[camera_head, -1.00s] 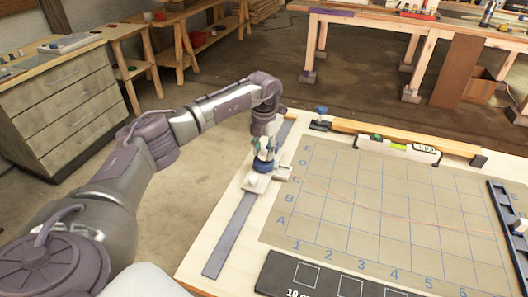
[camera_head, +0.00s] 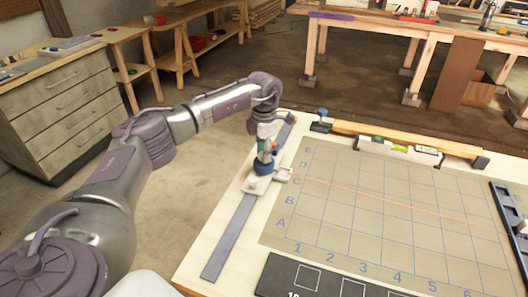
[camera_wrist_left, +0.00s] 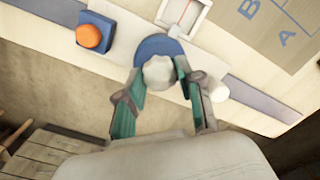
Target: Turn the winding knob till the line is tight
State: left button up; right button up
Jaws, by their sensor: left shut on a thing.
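The winder stands on the grey strip at the left of the table. Its knob has a pale grip (camera_wrist_left: 158,73) over a blue disc (camera_wrist_left: 160,46); the blue part also shows in the head view (camera_head: 263,168). My left gripper (camera_head: 264,155) reaches down onto it; in the wrist view its two fingers (camera_wrist_left: 158,78) close on either side of the pale grip. The thin orange line (camera_head: 385,199) runs from the small pale block (camera_head: 283,175) across the gridded mat toward the right. It looks nearly straight. My right gripper is not in view.
An orange button (camera_wrist_left: 89,36) sits beside the knob. The gridded mat (camera_head: 350,240) fills the table's middle. A white level (camera_head: 398,149) and a wooden lath (camera_head: 400,138) lie along the back. A black board (camera_head: 320,278) lies in front, a dark rack (camera_head: 508,225) at right.

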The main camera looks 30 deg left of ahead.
pick_arm(q)
jog(key=shift+r, duration=0.1)
dwell(0.3)
jog(key=o, duration=1.2)
jog(key=shift+c, duration=0.2)
notch_tip(320, 180, up, 12)
